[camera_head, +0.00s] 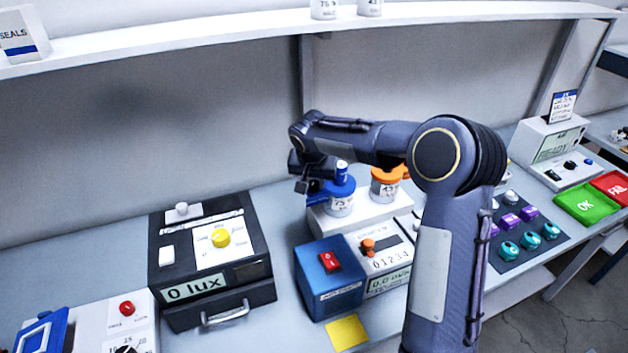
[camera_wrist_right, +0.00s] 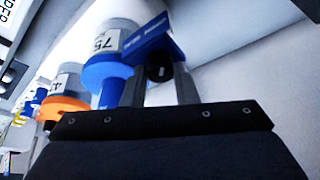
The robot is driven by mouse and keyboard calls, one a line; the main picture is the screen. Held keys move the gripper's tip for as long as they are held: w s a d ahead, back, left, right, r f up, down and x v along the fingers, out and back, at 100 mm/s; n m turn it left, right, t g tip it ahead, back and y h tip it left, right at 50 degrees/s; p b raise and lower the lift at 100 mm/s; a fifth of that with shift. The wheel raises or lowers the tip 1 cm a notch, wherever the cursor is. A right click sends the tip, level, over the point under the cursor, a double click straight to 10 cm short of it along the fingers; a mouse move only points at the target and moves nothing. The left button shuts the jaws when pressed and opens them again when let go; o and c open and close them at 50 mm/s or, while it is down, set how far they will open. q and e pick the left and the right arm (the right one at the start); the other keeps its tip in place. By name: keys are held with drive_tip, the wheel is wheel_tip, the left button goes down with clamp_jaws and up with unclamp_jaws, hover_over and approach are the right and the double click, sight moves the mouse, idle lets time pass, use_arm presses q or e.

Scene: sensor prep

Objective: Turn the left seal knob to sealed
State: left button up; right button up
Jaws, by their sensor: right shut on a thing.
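The left canister (camera_head: 341,206), marked 75, has a blue lid and a blue knob (camera_head: 342,172). It stands on a white block and also shows in the right wrist view (camera_wrist_right: 108,45). In the right wrist view my fingers (camera_wrist_right: 160,84) straddle a dark round end beside a blue bar (camera_wrist_right: 152,42) with small unreadable white lettering. The fingers partly hide the grip, and the knob's exact setting cannot be read. My left gripper is not in view.
An orange-topped canister (camera_head: 386,188) stands close on the right. In front are a blue box with a red switch (camera_head: 329,262) and a counter panel (camera_head: 385,255). A black lux box (camera_head: 212,260) stands left. A shelf (camera_head: 200,38) runs above.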

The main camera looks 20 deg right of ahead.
drive_tip(key=n+y, duration=0.1)
drive_tip(key=n, duration=0.1)
drive_tip(key=shift+d+n+b, duration=0.1)
drive_tip(key=shift+n+b, duration=0.2)
drive_tip(key=shift+b, duration=0.05)
drive_tip(key=n+y, duration=0.1)
drive_tip(key=n, duration=0.2)
drive_tip(key=shift+d+r+n+t, duration=0.1)
drive_tip(key=shift+n+t, duration=0.2)
drive_tip(key=n+y+p, duration=0.1)
drive_tip(key=n+y, duration=0.1)
drive_tip(key=n, duration=0.3)
drive_tip(key=shift+w+d, duration=0.1)
drive_tip(key=n+g+y, duration=0.1)
drive_tip(key=n, duration=0.2)
drive_tip(key=n+g+y+p, duration=0.1)
drive_tip(key=n, duration=0.2)
drive_tip(key=shift+w, duration=0.1)
drive_tip(key=shift+p, duration=0.3)
drive_tip(key=o, duration=1)
drive_tip(key=shift+d, duration=0.1)
